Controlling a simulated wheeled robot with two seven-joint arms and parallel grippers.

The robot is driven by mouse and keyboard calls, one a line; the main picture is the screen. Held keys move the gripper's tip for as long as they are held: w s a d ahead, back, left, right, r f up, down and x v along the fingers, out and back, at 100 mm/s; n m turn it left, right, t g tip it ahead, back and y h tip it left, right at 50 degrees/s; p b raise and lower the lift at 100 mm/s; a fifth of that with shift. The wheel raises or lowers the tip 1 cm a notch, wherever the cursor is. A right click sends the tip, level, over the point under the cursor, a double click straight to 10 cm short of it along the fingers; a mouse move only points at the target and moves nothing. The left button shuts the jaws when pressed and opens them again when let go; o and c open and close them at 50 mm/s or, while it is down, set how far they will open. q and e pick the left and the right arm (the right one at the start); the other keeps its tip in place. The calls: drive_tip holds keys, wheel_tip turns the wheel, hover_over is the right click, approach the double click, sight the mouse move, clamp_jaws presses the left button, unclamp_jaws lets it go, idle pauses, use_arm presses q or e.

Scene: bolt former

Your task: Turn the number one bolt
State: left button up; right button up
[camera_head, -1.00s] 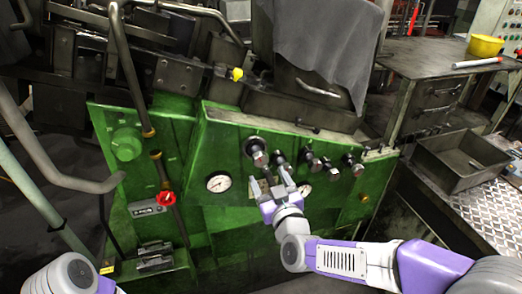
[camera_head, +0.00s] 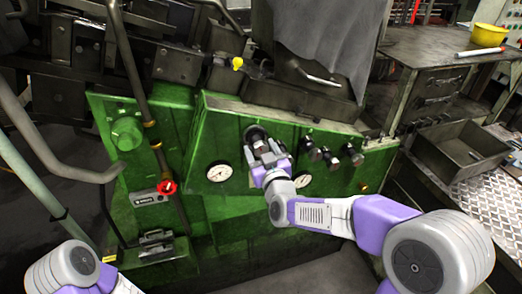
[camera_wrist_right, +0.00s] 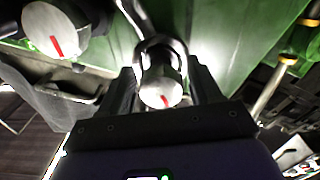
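A row of dark round bolts sticks out of the green machine front. The leftmost bolt (camera_head: 257,135) is partly covered by my right gripper (camera_head: 266,151) in the head view. In the right wrist view, that bolt's pale head with a red mark (camera_wrist_right: 161,92) lies between the two fingers of my right gripper (camera_wrist_right: 165,88). The fingers are open around it, with small gaps seen at the sides. A neighbouring bolt (camera_wrist_right: 57,28), also with a red mark, is at the upper left of the wrist view. My left gripper is out of view.
More bolts (camera_head: 330,159) stand close to the right of my right gripper. A round gauge (camera_head: 219,172) is at its left, another (camera_head: 302,180) below right. A metal tray (camera_head: 463,152) stands at right.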

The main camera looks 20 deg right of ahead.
drive_tip(key=c, duration=0.7)
drive_tip(key=shift+n, duration=0.4)
drive_tip(key=shift+d+n, duration=0.1)
drive_tip(key=shift+n, duration=1.1)
drive_tip(key=shift+r+n, duration=0.1)
drive_tip(key=shift+n, duration=1.4)
drive_tip(key=o, duration=0.9)
drive_tip(key=shift+o, duration=0.2)
drive_tip(key=shift+s, duration=0.1)
